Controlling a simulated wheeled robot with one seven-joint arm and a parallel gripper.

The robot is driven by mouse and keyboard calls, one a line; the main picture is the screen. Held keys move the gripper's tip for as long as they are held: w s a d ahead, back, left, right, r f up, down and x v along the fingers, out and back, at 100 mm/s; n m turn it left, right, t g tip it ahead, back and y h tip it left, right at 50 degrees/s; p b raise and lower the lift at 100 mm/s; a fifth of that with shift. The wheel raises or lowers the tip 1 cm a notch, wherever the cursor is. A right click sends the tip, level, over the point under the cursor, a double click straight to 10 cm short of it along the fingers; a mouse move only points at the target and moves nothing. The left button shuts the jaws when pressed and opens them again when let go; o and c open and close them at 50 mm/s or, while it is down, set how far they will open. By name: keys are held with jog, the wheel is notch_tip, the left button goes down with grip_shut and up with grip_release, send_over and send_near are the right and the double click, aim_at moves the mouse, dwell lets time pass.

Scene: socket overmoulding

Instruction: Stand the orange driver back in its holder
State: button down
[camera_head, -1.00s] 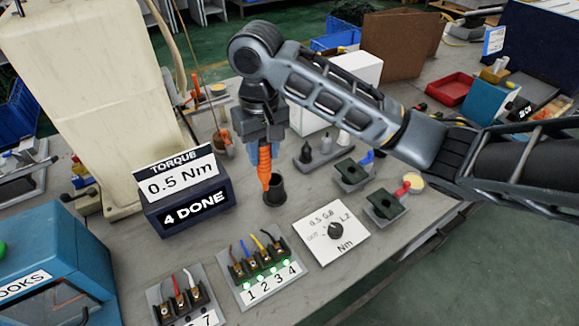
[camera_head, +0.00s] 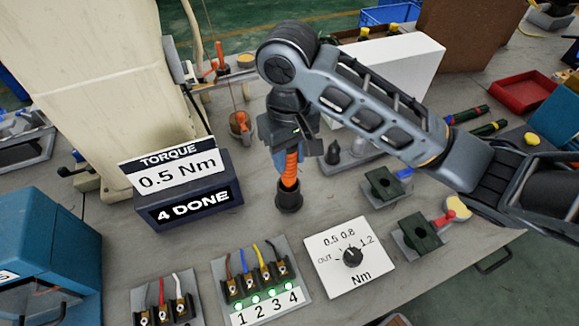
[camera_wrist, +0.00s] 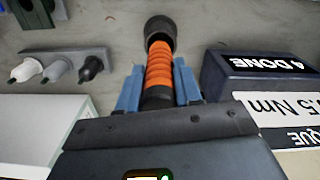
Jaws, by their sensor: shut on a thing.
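The orange driver (camera_head: 289,168) is upright in the head view, with its ribbed orange body below my gripper (camera_head: 292,153). Its lower end goes into the mouth of the dark round holder (camera_head: 288,201) on the bench. In the wrist view my gripper (camera_wrist: 158,86) has its blue fingers on both sides of the driver (camera_wrist: 159,66), shut on it. There the driver's far end enters the holder (camera_wrist: 159,30). How deep it sits inside is hidden by the holder's wall.
The torque display (camera_head: 183,185) reads 0.5 Nm and 4 DONE, left of the holder. The dial plate (camera_head: 318,248) and numbered terminal block (camera_head: 305,288) lie in front. Green-topped fixtures (camera_head: 383,182) stand to the right. A white box (camera_head: 405,65) is behind my arm.

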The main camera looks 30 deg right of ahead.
aim_at(289, 167)
jog(key=shift+f+b, duration=0.3)
jog(key=shift+f, duration=1.45)
jog(key=c, duration=0.8)
grip_release()
jog(key=shift+o, duration=0.2)
notch_tip(289, 167, up, 12)
jog(key=p, duration=0.3)
jog(key=shift+a, duration=0.15)
